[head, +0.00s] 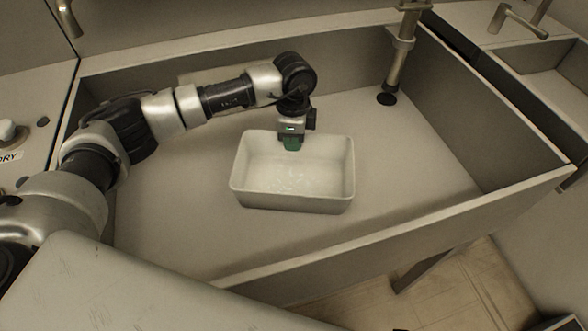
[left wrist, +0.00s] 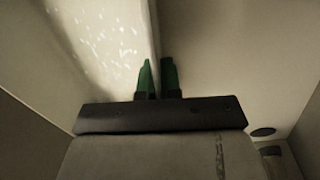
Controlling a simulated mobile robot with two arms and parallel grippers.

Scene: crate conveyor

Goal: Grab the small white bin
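The small white bin (head: 292,194) is an empty, open rectangular tub standing upright on the floor of a large trough. My right gripper is not in view.
The trough has raised walls, with its near wall (head: 400,237) in front of the bin. A vertical metal pipe (head: 394,65) meets the trough floor at a dark drain (head: 386,99) at the back right. The floor around the bin is clear.

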